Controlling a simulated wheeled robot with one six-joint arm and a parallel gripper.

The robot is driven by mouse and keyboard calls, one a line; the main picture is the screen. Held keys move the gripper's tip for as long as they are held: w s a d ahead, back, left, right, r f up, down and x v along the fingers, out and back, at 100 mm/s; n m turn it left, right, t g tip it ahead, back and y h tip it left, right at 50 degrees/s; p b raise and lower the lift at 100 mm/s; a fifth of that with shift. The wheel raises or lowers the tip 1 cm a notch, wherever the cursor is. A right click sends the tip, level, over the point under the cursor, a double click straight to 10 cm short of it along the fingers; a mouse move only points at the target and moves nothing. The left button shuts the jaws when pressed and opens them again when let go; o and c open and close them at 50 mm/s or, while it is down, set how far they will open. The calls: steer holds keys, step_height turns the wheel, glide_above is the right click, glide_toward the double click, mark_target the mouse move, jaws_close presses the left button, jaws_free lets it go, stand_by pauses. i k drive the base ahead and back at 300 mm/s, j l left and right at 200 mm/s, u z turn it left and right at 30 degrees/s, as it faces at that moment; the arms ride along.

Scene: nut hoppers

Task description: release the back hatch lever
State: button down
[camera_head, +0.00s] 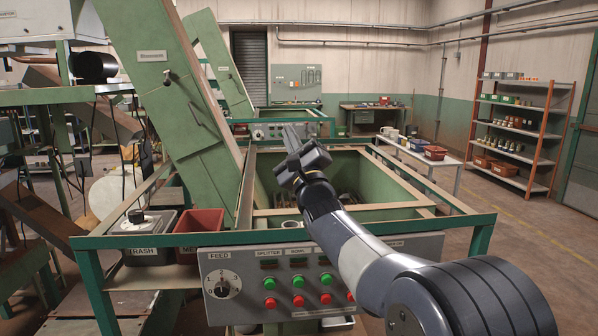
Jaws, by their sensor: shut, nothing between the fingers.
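My gripper (292,133) is shut and empty. It is above the near green hopper (405,190), toward its far left side, and points away from me. I cannot make out a back hatch lever for certain. My arm and gripper hide part of the hopper's inside and far edge. A slanted green elevator casing (160,100) stands to the left of my gripper, apart from it. It carries a small dark knob and a thin handle.
A control panel (250,285) with a dial and red and green buttons fronts the hopper. A trash bin (143,250) and a red bin (200,228) sit at left. A white table (440,162) and a shelf rack (520,130) stand at right, with open floor nearby.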

mark_target(167, 83)
steer(key=i+j+u, duration=0.1)
steer(key=i+j, duration=0.5)
steer(key=i+j+u, duration=0.15)
steer(key=i+j, duration=0.4)
steer(key=i, duration=0.3)
